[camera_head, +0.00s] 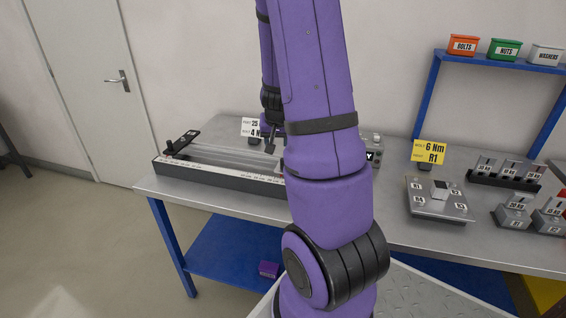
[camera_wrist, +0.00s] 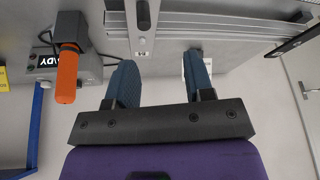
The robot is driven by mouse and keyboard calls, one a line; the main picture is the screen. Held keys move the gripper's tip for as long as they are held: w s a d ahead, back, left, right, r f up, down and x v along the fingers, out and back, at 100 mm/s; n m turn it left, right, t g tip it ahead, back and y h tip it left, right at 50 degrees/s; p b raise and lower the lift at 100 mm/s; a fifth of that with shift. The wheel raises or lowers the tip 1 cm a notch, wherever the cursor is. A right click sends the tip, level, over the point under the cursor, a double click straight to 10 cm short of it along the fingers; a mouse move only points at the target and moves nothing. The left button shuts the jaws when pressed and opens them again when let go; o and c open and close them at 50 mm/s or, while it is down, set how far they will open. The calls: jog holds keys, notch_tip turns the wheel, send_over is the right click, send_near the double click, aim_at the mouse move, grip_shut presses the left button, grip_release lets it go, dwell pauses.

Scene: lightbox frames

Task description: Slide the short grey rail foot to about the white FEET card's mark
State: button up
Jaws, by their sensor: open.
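A long silver rail (camera_head: 225,156) lies in a dark tray with a printed white scale along its front. In the wrist view the rail (camera_wrist: 220,22) crosses the top. A short grey piece with a dark knob (camera_wrist: 143,14) sits across it, likely the rail foot (camera_wrist: 141,44). My gripper (camera_wrist: 160,75) is open and empty, its two blue-grey fingers apart, below that piece in the picture. In the head view my gripper (camera_head: 270,142) hangs over the rail's right part. The white card (camera_head: 251,126) stands behind the rail, partly hidden by my arm; its lettering is only partly readable.
A yellow 6 Nm card (camera_head: 429,152), a plate with R-labelled spots (camera_head: 437,208) and several grey blocks occupy the bench's right. My arm hides the bench's middle.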

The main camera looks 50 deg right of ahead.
jog(key=shift+s+d+x, duration=0.3)
jog(key=shift+x, duration=1.8)
jog(key=shift+s+d+x, duration=0.3)
jog(key=shift+s+x, duration=0.05)
jog(key=shift+x, duration=1.75)
jog(key=shift+s+d+x, duration=0.3)
jog(key=shift+d+x, duration=0.05)
jog(key=shift+x, duration=1.75)
grip_shut()
